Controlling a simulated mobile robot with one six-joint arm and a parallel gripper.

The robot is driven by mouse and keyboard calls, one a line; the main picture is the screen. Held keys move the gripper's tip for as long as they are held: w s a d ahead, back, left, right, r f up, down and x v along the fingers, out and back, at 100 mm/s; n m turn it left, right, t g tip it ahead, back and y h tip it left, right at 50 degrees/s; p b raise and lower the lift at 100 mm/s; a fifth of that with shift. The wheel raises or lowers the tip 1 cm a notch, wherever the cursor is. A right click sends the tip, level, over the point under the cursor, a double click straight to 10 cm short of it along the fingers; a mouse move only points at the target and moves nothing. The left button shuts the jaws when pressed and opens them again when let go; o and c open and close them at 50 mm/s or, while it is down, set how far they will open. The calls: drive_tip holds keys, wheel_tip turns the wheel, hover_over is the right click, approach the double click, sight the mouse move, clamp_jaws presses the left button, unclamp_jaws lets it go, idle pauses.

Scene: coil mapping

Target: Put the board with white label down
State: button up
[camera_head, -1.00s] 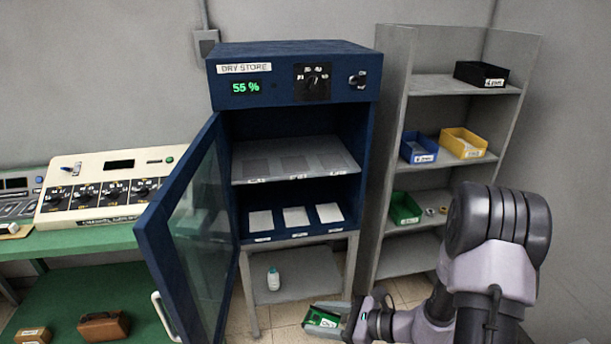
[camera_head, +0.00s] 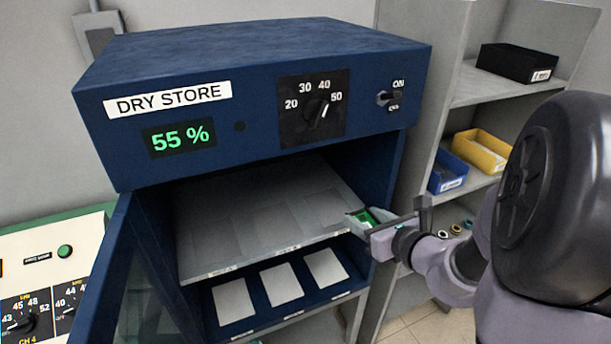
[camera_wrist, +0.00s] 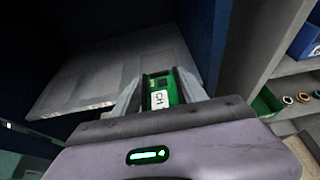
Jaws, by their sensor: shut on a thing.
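The green board (camera_wrist: 163,92) with a white label is between the two fingers of my gripper (camera_wrist: 165,95) in the wrist view. The label seems to carry writing like "CH". In the head view my gripper (camera_head: 362,221) is shut on the board (camera_head: 371,215), at the right front of the open dry store cabinet (camera_head: 250,72). It is close to the right end of the upper grey shelf (camera_head: 235,235). I cannot tell whether the board touches the shelf. The upper shelf has faint marked places and looks empty.
The lower level holds several pale plates or marked places (camera_head: 281,284). The cabinet door (camera_head: 110,290) stands open on the left. A grey rack on the right carries a black bin (camera_head: 515,62), a yellow bin (camera_head: 482,150) and a blue bin (camera_head: 447,173).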

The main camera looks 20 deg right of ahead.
drive_tip(key=x, duration=0.2)
drive_tip(key=r+x, duration=0.1)
drive_tip(key=x, duration=0.1)
drive_tip(key=shift+w+a+b, duration=0.1)
drive_tip(key=shift+w+b, duration=0.05)
drive_tip(key=shift+b, duration=0.2)
drive_tip(key=b, duration=0.2)
hover_over(329, 206)
drive_tip(key=shift+s+f, duration=0.3)
drive_tip(key=shift+f, duration=0.2)
drive_tip(key=shift+w+f, duration=0.2)
drive_tip(key=shift+w, duration=0.1)
drive_tip(key=shift+f+b, duration=1.05)
drive_tip(key=shift+f, duration=0.6)
drive_tip(key=o, duration=1.5)
drive_tip(key=shift+c, duration=0.2)
